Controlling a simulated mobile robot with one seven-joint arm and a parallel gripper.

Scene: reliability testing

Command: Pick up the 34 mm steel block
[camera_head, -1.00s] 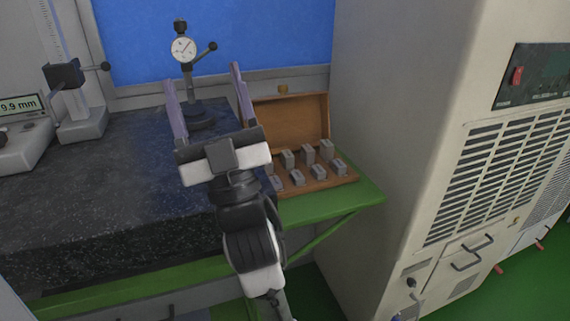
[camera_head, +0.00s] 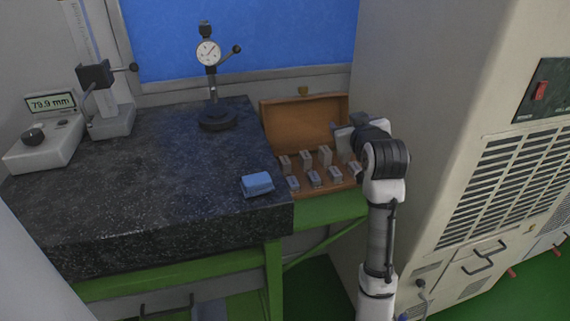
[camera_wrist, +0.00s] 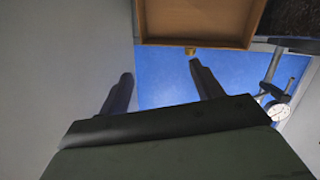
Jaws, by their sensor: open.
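Several small grey steel blocks (camera_head: 315,178) stand in two rows in an open wooden case (camera_head: 302,122) on the bench's right end. I cannot read their sizes, so I cannot tell which is the 34 mm one. My gripper (camera_wrist: 160,74) is open and empty in the wrist view. In the head view my wrist is at the case's right side, above the blocks, and my arm partly hides that end. The fingers are hardly visible there. The wrist view shows the case's lid (camera_wrist: 200,22) but no blocks.
A dark granite plate (camera_head: 150,190) fills the bench left of the case. A tall beige cabinet (camera_head: 440,130) stands close on the right.

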